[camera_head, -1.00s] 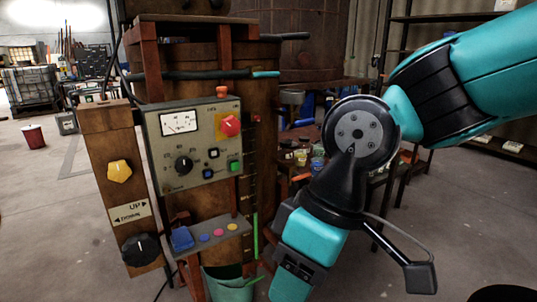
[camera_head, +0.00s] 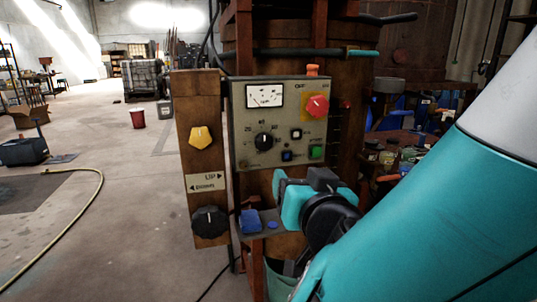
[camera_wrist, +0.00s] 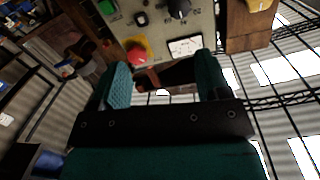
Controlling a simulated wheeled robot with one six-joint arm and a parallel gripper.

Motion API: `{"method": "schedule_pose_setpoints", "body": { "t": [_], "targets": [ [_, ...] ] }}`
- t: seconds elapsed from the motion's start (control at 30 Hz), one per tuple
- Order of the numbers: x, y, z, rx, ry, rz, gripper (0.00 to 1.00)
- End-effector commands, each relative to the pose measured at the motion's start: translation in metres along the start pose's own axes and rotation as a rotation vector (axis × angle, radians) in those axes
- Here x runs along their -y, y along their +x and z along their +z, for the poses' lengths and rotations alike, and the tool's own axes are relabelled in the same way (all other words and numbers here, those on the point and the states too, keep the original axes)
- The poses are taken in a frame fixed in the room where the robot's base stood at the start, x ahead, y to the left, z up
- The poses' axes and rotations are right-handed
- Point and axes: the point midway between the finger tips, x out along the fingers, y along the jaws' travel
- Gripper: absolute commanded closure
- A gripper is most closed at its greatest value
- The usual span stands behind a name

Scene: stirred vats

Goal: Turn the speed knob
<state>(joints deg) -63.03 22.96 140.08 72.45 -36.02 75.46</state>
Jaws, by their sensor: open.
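A black pointer knob (camera_head: 264,141) with a numbered scale sits on the grey control panel (camera_head: 245,125), below the meter. It also shows at the top edge of the wrist view (camera_wrist: 179,9), partly cut off. A larger black knob (camera_head: 209,221) is on the wooden post at left, under the "UP" label. No readable label tells which one sets speed. My gripper (camera_head: 293,199) is in front of and below the panel, right of both knobs. In the wrist view its jaws (camera_wrist: 163,76) are apart and empty, touching neither knob.
A red knob (camera_head: 317,106) on a yellow plate, a meter (camera_head: 264,95) and a green button (camera_head: 316,152) share the panel. A yellow knob (camera_head: 201,137) is on the post. A small shelf (camera_head: 281,225) carries a blue block (camera_head: 250,221).

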Motion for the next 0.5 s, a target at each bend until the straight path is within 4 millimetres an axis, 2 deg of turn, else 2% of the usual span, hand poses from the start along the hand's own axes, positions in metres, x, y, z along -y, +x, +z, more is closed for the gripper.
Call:
{"method": "schedule_pose_setpoints", "body": {
  "t": [0.03, 0.1, 0.23, 0.5],
  "targets": [
    [0.011, -0.002, 0.001, -0.021, -0.007, -0.037, 0.30],
    [0.018, -0.001, -0.002, -0.043, -0.009, -0.066, 0.30],
    [0.022, 0.011, -0.008, -0.052, -0.009, -0.074, 0.30],
    [0.025, 0.069, -0.015, -0.051, -0.008, -0.069, 0.30]
  ]
}}
